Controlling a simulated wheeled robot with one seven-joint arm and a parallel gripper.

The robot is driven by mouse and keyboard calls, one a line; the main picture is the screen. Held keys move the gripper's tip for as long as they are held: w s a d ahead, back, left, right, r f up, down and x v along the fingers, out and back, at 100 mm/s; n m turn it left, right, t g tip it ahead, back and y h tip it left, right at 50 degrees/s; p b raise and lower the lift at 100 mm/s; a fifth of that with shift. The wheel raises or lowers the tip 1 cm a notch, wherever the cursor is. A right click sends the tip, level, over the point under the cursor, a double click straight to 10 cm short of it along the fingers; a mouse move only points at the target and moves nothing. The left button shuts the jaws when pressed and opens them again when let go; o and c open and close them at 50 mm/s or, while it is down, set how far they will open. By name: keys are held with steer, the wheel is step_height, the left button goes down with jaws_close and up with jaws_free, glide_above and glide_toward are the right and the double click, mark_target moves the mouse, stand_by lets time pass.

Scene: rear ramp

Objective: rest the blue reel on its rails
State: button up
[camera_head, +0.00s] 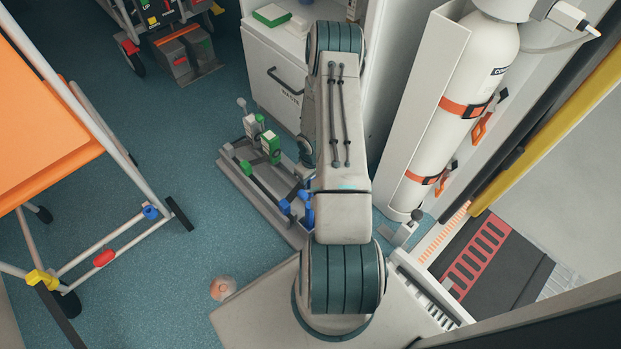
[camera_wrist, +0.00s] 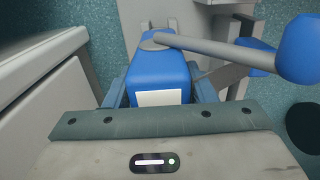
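The blue reel (camera_wrist: 161,72) fills the middle of the wrist view, a blue block with a white label and a grey crank ending in a blue knob. My gripper (camera_wrist: 160,92) has a finger along each side of it, apparently closed on the block. In the head view, blue parts (camera_head: 307,214) show at the right end of the grey floor rack (camera_head: 240,184), beside my arm, which hides the gripper and most of that end. Grey rack parts (camera_wrist: 232,80) lie below and right of the reel. Contact between reel and rails cannot be told.
A green reel (camera_head: 271,147) and a grey one (camera_head: 251,126) stand on the rack. A white waste cabinet (camera_head: 275,82) is behind it. An orange-seated trolley (camera_head: 45,130) stands left, a strapped gas cylinder (camera_head: 465,100) right. Floor between trolley and rack is clear.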

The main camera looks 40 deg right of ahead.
steer(key=shift+o, duration=1.3)
step_height(320, 180, up, 14)
steer(key=p, duration=0.5)
steer(key=shift+w, duration=0.15)
